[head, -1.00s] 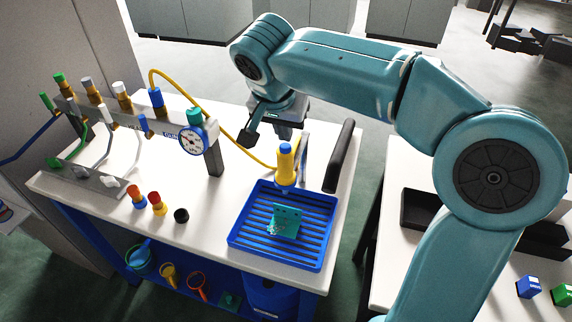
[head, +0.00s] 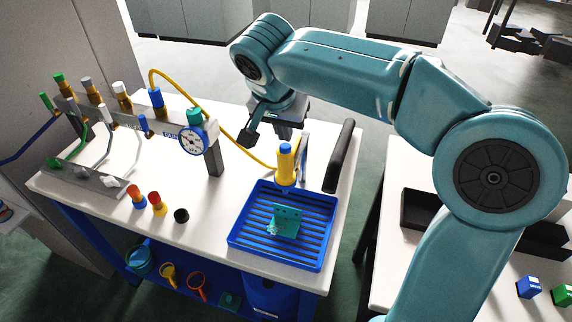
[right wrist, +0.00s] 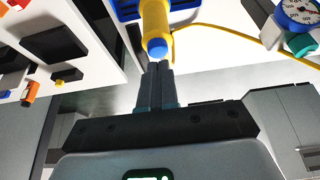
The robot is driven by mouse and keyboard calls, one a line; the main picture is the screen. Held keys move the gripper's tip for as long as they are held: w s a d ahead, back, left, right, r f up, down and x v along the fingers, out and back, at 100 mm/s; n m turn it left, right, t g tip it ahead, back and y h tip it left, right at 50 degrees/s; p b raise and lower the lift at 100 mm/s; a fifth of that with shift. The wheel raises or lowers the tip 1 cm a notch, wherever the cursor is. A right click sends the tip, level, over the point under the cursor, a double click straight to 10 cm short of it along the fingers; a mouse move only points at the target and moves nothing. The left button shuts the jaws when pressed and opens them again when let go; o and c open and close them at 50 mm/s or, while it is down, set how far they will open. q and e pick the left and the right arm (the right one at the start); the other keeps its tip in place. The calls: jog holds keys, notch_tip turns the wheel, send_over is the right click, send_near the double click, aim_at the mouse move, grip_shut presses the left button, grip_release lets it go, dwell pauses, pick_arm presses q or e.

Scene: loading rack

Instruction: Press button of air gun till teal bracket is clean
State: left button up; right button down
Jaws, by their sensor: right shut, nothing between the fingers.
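The teal bracket (head: 285,221) stands on the slatted blue tray (head: 240,240), with pale specks at its lower left. The yellow air gun (head: 286,166) hangs upright above the tray's back edge, with a yellow hose running to the manifold. Its blue button (head: 285,146) is on top; in the right wrist view the button (right wrist: 157,48) faces my right gripper (right wrist: 155,88). The right gripper is shut and empty, its fingertips at or very near the button; contact is hard to tell. My left gripper is out of view.
A manifold with a pressure gauge (head: 192,140) and coloured valves stands at the left. Small coloured nozzles (head: 158,203) and a black cap (head: 181,215) sit left of the tray.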

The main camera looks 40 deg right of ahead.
jog(key=shift+f+b, duration=0.6)
jog(key=shift+f, duration=0.1)
dwell(2.1)
notch_tip(320, 180, up, 6)
jog(key=p, duration=0.5)
jog(key=shift+r, duration=0.15)
dwell(0.5)
